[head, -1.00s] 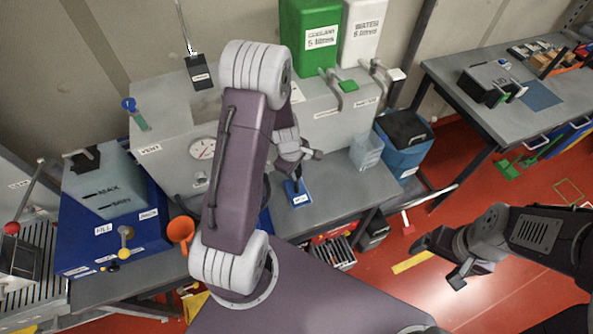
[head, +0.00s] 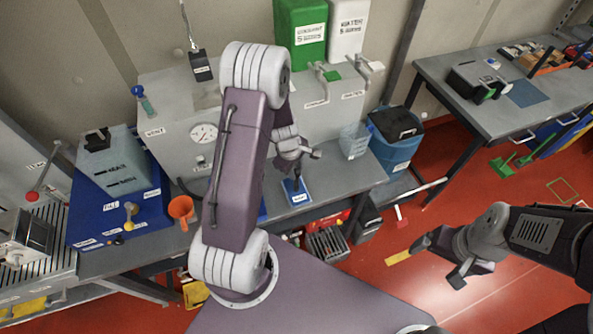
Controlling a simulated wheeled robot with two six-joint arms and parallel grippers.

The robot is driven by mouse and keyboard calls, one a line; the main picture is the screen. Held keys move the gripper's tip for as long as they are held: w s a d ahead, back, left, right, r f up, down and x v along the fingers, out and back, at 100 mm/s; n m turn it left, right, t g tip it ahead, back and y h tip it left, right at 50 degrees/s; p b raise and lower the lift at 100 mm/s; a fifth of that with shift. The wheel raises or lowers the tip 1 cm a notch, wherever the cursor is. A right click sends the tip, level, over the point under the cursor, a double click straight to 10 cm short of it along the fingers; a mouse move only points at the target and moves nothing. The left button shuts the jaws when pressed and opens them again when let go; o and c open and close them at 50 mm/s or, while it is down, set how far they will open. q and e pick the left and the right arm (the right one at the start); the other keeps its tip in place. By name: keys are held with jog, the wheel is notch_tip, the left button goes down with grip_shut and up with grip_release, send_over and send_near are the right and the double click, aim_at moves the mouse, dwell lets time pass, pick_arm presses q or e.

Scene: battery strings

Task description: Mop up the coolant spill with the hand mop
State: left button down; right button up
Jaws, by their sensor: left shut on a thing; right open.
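The hand mop (head: 296,191) is a flat blue and white pad with a dark upright handle, on or just above the grey bench near its front edge. My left gripper (head: 294,171) is shut on the mop's handle from above. My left arm's large links hide part of the bench to its left. I cannot make out the coolant spill; it may be hidden behind the arm or under the mop. My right gripper (head: 437,262) is open and empty, over the red floor at the right.
Behind the mop stands a grey cabinet (head: 322,120) with green and white canisters above it. A clear beaker (head: 354,141) and a blue bin (head: 397,140) are to the right. An orange funnel (head: 182,209) and a blue tray (head: 88,222) are to the left.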

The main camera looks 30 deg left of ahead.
pick_arm(q)
jog(key=shift+w+a+r+p, duration=0.2)
jog(key=shift+r+p, duration=0.15)
jog(key=shift+r, duration=0.1)
jog(key=shift+w+a+r+p, duration=0.15)
jog(key=shift+r+p, duration=0.2)
jog(key=shift+r, duration=0.05)
jog(key=shift+a+r+p, duration=0.1)
jog(key=shift+r+p, duration=0.25)
jog(key=shift+p, duration=0.05)
jog(key=r, duration=0.1)
jog(key=r+p, duration=0.1)
jog(key=p, duration=0.1)
jog(key=shift+s+d+r, duration=0.25)
jog(key=shift+d+r, duration=0.1)
jog(key=shift+r, duration=0.05)
jog(key=shift+w+a+f, duration=0.2)
pick_arm(e)
jog(key=r, duration=0.2)
jog(key=w+r, duration=0.1)
jog(key=r, duration=0.2)
jog(key=shift+d, duration=0.15)
pick_arm(q)
jog(key=shift+s+d+r, duration=0.1)
pick_arm(e)
jog(key=shift+s+d, duration=0.1)
